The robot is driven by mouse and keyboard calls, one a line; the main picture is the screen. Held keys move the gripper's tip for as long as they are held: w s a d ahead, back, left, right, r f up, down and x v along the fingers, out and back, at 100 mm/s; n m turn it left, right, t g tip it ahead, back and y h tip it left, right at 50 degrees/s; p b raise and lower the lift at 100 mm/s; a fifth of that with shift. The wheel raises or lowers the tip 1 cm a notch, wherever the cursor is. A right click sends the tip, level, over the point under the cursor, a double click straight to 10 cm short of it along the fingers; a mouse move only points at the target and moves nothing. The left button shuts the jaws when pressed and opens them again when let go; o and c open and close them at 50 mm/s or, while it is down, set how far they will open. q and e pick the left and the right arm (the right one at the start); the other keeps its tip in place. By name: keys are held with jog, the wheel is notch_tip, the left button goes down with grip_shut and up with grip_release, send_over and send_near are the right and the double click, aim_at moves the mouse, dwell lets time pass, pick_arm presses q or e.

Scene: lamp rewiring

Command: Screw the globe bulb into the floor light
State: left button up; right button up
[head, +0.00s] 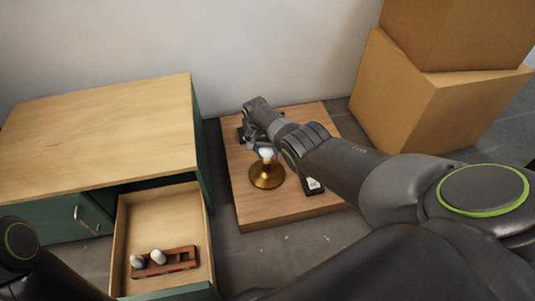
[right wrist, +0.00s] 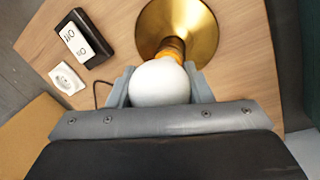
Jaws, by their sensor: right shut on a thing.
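The floor light (head: 267,175) is a brass dish-shaped base standing on a low wooden platform. It also shows in the right wrist view (right wrist: 205,30), with an orange-brown neck (right wrist: 172,47) at its middle. The white globe bulb (head: 266,153) is at the top of the neck. In the right wrist view the bulb (right wrist: 160,84) sits between the two grey fingers of my right gripper (right wrist: 160,88), which is shut on it. The bulb's base is hidden, so I cannot tell how deep it sits. My left gripper is out of view; only part of that arm shows at lower left.
The platform (head: 285,211) also bears a black switch box (right wrist: 82,37) and a white round-faced plate (right wrist: 66,78). An open drawer (head: 140,215) at left holds a wooden rack (head: 181,262) with white bulbs. Cardboard boxes (head: 405,105) stand at right, a wall behind.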

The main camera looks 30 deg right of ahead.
jog(key=m, duration=0.3)
jog(key=o, duration=1)
